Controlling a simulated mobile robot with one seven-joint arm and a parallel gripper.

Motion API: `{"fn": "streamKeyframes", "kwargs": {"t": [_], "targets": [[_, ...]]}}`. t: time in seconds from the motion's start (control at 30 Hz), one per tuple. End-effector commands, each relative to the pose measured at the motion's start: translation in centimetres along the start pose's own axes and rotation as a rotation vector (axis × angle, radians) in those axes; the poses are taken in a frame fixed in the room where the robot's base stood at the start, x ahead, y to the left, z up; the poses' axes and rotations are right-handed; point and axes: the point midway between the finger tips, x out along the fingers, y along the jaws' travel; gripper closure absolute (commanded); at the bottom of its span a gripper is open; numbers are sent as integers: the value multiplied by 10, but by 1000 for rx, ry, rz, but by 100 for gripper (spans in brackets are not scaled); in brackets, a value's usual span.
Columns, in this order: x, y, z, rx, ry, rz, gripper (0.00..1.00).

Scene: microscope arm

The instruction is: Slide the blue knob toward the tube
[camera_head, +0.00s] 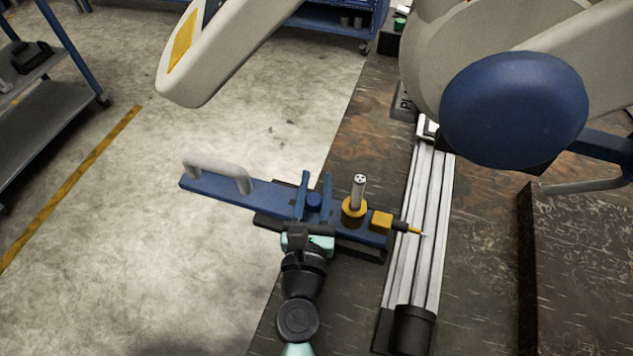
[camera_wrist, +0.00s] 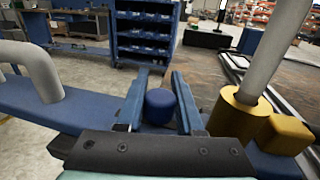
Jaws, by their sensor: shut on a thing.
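The blue knob (camera_head: 314,202) is a short round cylinder on top of a long blue bar (camera_head: 220,190). It also shows in the wrist view (camera_wrist: 160,105). My gripper (camera_head: 316,182) has its two blue fingers on either side of the knob, shut on it. In the wrist view, the fingers (camera_wrist: 160,80) reach past the knob. The tube (camera_head: 359,188) is a grey upright cylinder in a yellow collar, on the bar to the right of the knob. It stands close to the right finger, with a small gap, and shows large in the wrist view (camera_wrist: 265,55).
A grey arched handle (camera_head: 218,170) rises from the bar's left end. A yellow block (camera_head: 381,221) with a pointed tip sits right of the tube, near a silver rail (camera_head: 425,210) on the dark table (camera_head: 480,270). A large robot arm (camera_head: 515,105) hangs over the back.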

Motion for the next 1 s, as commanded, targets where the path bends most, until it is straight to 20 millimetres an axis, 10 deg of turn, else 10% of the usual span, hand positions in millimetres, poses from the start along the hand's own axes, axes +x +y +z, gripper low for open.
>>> {"fn": "streamKeyframes", "kwargs": {"t": [0.2,0.23,0.4,1.0], "targets": [[0,-9,0,2,0,-23,100],[0,-9,0,2,1,-23,62],[0,-8,0,2,0,-19,33],[-34,-5,-4,4,3,-13,33]]}}
